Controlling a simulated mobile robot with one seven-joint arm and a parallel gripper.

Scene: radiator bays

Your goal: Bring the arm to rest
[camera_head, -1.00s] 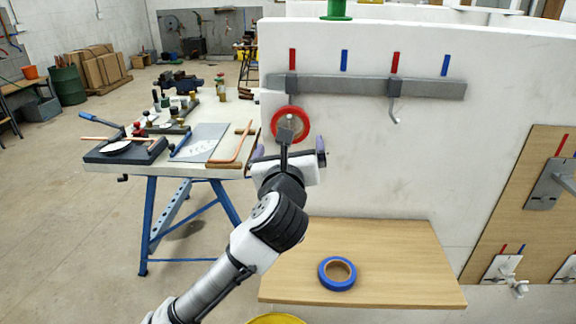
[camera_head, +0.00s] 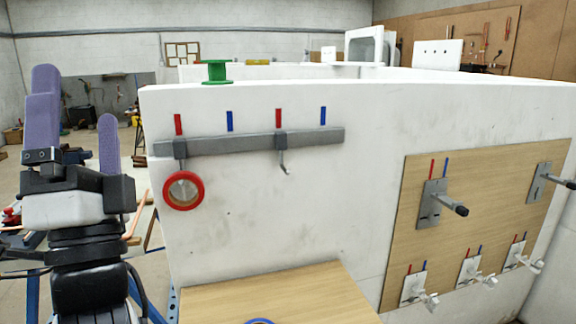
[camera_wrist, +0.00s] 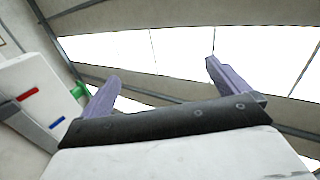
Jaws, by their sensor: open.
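My gripper (camera_head: 79,122) is at the left of the head view, upright, with its two purple fingers pointing up and spread apart. It is open and nothing is between the fingers. In the wrist view my gripper (camera_wrist: 160,88) also shows empty, with ceiling and bright skylights behind it. A red tape ring (camera_head: 183,191) hangs on the left hook of the grey rail (camera_head: 248,141) on the white wall. The gripper is to the left of the ring, apart from it. The right hook (camera_head: 283,165) is bare.
A wooden shelf (camera_head: 285,295) juts out below the rail, with a blue tape ring (camera_head: 259,321) partly cut off at the frame's bottom. A green spool (camera_head: 216,72) stands on the wall's top. A wooden panel (camera_head: 480,215) with valves sticking out is at the right.

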